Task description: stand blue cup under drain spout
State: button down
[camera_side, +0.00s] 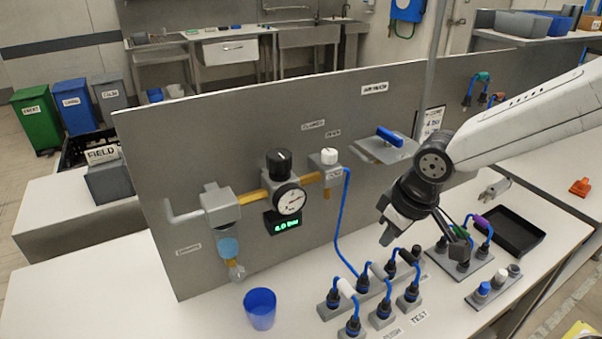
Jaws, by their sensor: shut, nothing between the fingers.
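The blue cup (260,311) stands upright and open-topped on the white bench, in front of the grey panel. The drain spout (237,271) hangs on the panel below a regulator's pale blue bowl (228,246). In the picture the cup is below and to the right of the spout; its exact offset in depth is hard to tell. My gripper (461,250) is well to the right of the cup, tilted downward over the fittings with the purple-marked hose. Its fingers look closed together and empty, partly mixed with the dark fittings behind.
Several blue hose loops on blocks (366,290) stand between the cup and my gripper. A blue hose (343,220) hangs from the panel (200,145). A black tray (507,237) and a small block of coloured caps (493,287) are at right. Bench left of the cup is clear.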

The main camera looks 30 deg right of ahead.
aim_at(261, 309)
jog(key=a+n, duration=0.3)
jog(key=a, duration=1.2)
notch_tip(261, 309, down, 8)
jog(key=shift+y, duration=0.4)
jog(key=shift+s+d+f, duration=0.1)
jog(key=shift+f, duration=0.05)
jog(key=x, duration=1)
jog(key=shift+w+a, duration=0.35)
jog(key=shift+w, duration=0.35)
jog(key=shift+w+a, duration=0.3)
jog(key=shift+w, duration=0.2)
jog(key=shift+w+a, duration=0.3)
jog(key=shift+w, duration=0.2)
jog(key=shift+w, duration=0.1)
